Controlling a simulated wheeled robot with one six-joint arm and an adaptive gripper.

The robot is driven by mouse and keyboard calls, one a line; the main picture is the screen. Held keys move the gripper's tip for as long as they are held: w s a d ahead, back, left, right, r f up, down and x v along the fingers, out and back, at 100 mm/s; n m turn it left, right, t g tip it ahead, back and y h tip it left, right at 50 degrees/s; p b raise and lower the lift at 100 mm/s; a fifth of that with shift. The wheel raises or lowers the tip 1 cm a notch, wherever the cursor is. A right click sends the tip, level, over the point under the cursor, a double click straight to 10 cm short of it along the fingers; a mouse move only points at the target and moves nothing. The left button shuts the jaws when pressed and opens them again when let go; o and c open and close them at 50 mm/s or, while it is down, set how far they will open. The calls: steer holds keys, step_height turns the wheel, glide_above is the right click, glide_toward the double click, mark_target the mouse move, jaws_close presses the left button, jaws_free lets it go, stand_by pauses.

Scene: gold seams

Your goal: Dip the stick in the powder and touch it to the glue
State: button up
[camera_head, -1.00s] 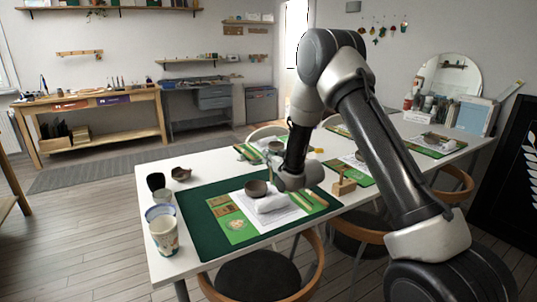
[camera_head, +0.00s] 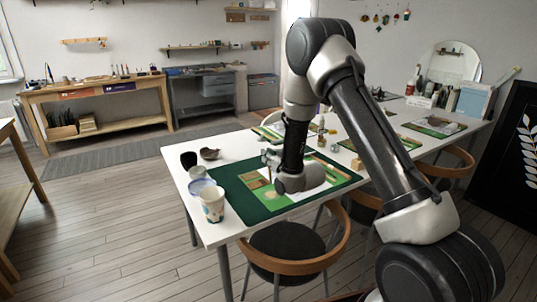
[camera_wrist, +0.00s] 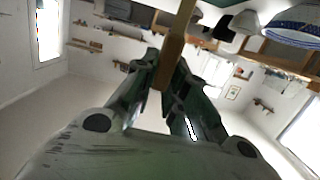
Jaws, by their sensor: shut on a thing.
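My gripper (camera_wrist: 168,68) is shut on a slim wooden stick (camera_wrist: 178,38), which runs up past the fingertips in the wrist view. In the head view my gripper (camera_head: 270,158) is over the left part of the dark green mat (camera_head: 240,203), tilted and partly hidden by my wrist. I cannot make out the powder or the glue; my wrist covers the middle of the mat.
A small wooden block (camera_head: 357,164) stands right of my wrist. Chairs (camera_head: 295,245) line the front edge.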

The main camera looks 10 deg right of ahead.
steer(key=shift+w+f, duration=0.1)
steer(key=shift+f, duration=2.25)
steer(key=shift+r, duration=0.1)
steer(key=shift+r, duration=1.05)
steer(key=shift+w+r, duration=0.1)
steer(key=shift+r, duration=2.4)
